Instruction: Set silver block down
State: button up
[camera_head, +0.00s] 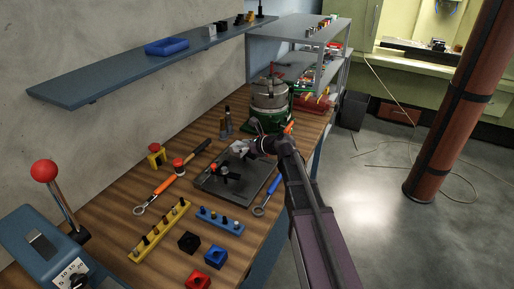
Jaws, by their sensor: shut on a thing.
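My gripper (246,149) reaches in from the right, over the back part of a dark grey plate (234,195) on the wooden bench. It is shut on a small silver block (238,146) at its tip. The fingers and block are small here and partly overlap. I cannot tell whether the block touches the plate or is held above it. Black fixture parts (228,173) stand on the plate just in front of the gripper.
A blue-handled wrench (266,198) lies right of the plate, and an orange-handled one (167,185) left. Yellow (148,243) and blue (218,221) strips with pegs and several small blocks lie in front. A green-based machine (268,100) stands behind. Bare wood shows at the left.

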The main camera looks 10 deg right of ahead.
jog(key=s+d+f+m+t+h+b, duration=0.1)
jog(key=s+d, duration=0.2)
jog(key=d, duration=0.3)
jog(key=s+d+f+m+t+h+b, duration=0.1)
jog(key=s+d+m+t+h, duration=0.1)
jog(key=s+d, duration=0.2)
jog(key=shift+d+f+m, duration=0.25)
jog(key=shift+d+m, duration=0.05)
jog(key=shift+d, duration=0.9)
jog(key=shift+w+f+b, duration=0.1)
jog(key=shift+b, duration=0.25)
jog(key=shift+w+f+t+b, duration=0.45)
jog(key=shift+w+b, duration=0.25)
jog(key=shift+b, duration=0.3)
jog(key=shift+n+t+y, duration=0.5)
jog(key=shift+n+t, duration=0.2)
jog(key=shift+t, duration=0.25)
jog(key=w+b, duration=0.1)
jog(key=w, duration=0.5)
jog(key=w+f+b, duration=0.1)
jog(key=w+b, duration=0.1)
jog(key=w, duration=0.5)
jog(key=w+f+b, duration=0.1)
jog(key=w+b, duration=0.1)
jog(key=w, duration=0.4)
jog(key=shift+w+a, duration=0.25)
jog(key=shift+w, duration=0.15)
jog(key=shift+w+f+b, duration=0.25)
jog(key=shift+f+b, duration=0.7)
jog(key=shift+b, duration=0.1)
